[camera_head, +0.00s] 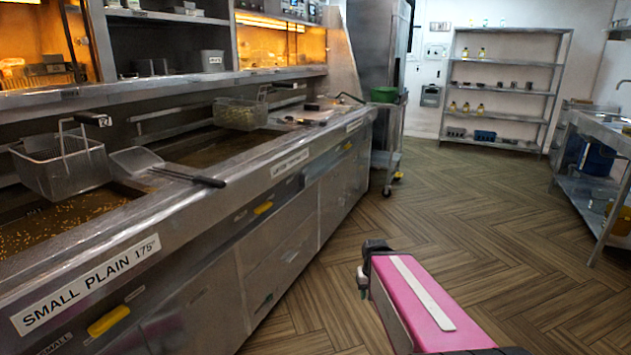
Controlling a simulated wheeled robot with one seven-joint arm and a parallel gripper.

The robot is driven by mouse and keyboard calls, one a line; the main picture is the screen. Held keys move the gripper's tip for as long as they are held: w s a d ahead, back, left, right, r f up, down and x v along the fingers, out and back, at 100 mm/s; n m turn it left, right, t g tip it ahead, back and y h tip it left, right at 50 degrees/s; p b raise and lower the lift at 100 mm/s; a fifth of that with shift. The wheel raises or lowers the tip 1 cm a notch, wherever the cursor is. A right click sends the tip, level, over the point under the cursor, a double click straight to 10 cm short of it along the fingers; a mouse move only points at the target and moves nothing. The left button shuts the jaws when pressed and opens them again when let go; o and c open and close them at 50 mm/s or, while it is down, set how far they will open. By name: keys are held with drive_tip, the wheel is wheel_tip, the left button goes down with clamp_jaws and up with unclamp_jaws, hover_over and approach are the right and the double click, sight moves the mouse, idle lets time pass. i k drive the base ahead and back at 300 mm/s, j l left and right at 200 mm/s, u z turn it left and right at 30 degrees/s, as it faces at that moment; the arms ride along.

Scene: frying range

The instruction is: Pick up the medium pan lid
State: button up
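I cannot make out a medium pan lid for certain in the head view. Small dark items (304,121) lie on the far end of the range top, too small to identify. My pink arm with a pale stripe reaches in from the bottom right, over the open floor. Its dark end (368,268) is well to the right of the range front and apart from everything there. The fingers and anything between them cannot be made out.
The frying range (240,172) fills the left side, with wire baskets (62,165) and a long-handled scoop (137,160). A green container (384,94) sits on a wheeled cart. Shelves (505,90) stand at the back, a steel table (597,130) at right. The wooden floor between is clear.

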sight(312, 108)
drive_tip(key=i+l+z, duration=0.1)
drive_tip(key=i+l, duration=1.4)
drive_tip(key=l, duration=0.1)
